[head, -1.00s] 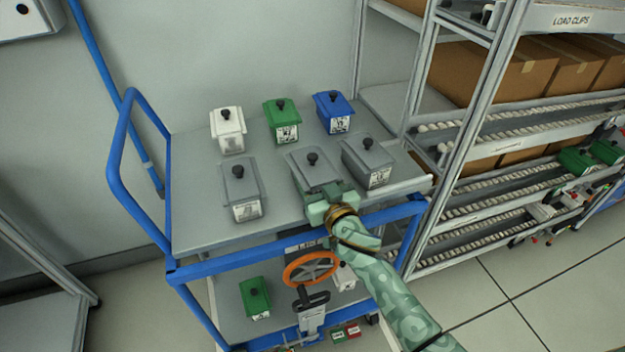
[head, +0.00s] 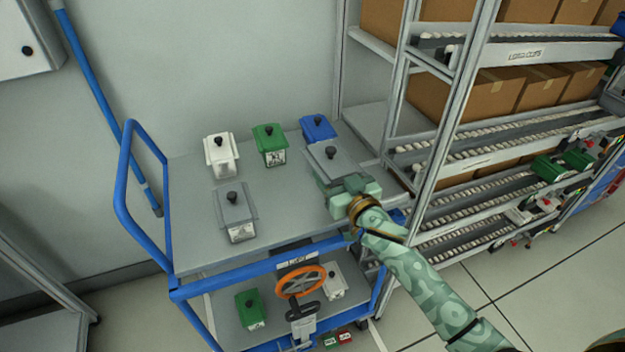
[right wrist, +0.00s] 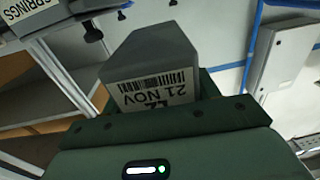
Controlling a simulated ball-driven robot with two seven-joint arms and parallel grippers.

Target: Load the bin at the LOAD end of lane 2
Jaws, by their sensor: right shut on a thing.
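My right gripper (head: 346,190) is shut on a grey lidded bin (head: 332,155) with a dark knob, over the right side of the cart's top deck. In the right wrist view the held grey bin (right wrist: 150,55) shows a label reading "21 NOV" with a barcode. The flow rack (head: 470,70) stands to the right, with sloped roller lanes; one rail carries a "LOAD CLIPS" label (head: 525,53). I cannot tell which lane is lane 2. My left gripper is not in view.
The blue-framed cart (head: 205,255) also carries a white bin (head: 221,155), a green bin (head: 269,145), a blue bin (head: 317,127) and another grey bin (head: 235,212). An orange handwheel (head: 301,281) is at its front. The rack's upright (head: 452,115) stands close right of the held bin.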

